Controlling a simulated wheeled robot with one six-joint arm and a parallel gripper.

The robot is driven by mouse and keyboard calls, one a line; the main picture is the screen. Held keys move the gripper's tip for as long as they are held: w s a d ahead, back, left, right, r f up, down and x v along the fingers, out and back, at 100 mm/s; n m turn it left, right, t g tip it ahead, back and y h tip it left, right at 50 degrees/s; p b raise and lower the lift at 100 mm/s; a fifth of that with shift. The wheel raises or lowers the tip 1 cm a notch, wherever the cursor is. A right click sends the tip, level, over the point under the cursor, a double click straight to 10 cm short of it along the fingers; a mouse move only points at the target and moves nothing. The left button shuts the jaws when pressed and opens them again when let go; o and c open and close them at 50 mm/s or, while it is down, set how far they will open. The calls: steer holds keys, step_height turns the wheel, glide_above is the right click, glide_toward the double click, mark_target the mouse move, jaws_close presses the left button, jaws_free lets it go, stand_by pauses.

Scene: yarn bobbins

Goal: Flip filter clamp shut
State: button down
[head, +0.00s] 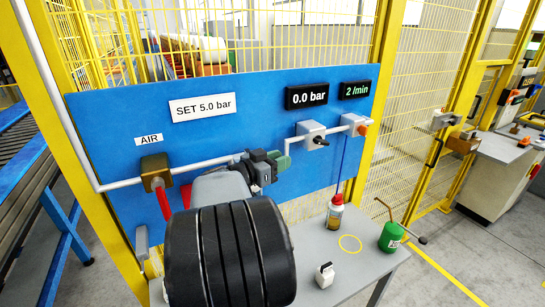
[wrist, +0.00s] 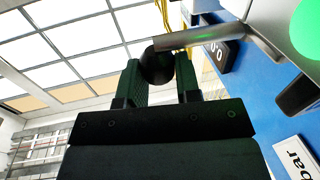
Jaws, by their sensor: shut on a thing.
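In the wrist view, my gripper (wrist: 158,82) has its two dark fingers on either side of a round black knob (wrist: 157,64). The knob sits on the end of a grey lever (wrist: 205,37) that runs to a pale grey body at the upper right. In the head view, my gripper (head: 272,162) is in front of the blue panel, at the right end of the left pipe. My wrist and arm hide much of this spot, so the clamp's state cannot be told there.
The blue panel (head: 105,120) carries a brass valve with a red handle (head: 164,203), a regulator (head: 311,133) and a 0.0 bar display (head: 307,95).

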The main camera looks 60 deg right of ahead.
steer(key=shift+a+f+g, duration=0.1)
steer(key=shift+f+g, duration=0.1)
steer(key=shift+g, duration=0.1)
steer(key=c, duration=0.8)
jaws_free()
steer(key=shift+r, duration=0.15)
steer(key=shift+w, duration=0.1)
steer(key=b+v, duration=0.3)
steer(key=v, duration=1)
steer(key=shift+w+a+r, duration=0.1)
steer(key=shift+a+r, duration=0.05)
steer(key=shift+a, duration=0.2)
steer(key=shift+w, duration=0.1)
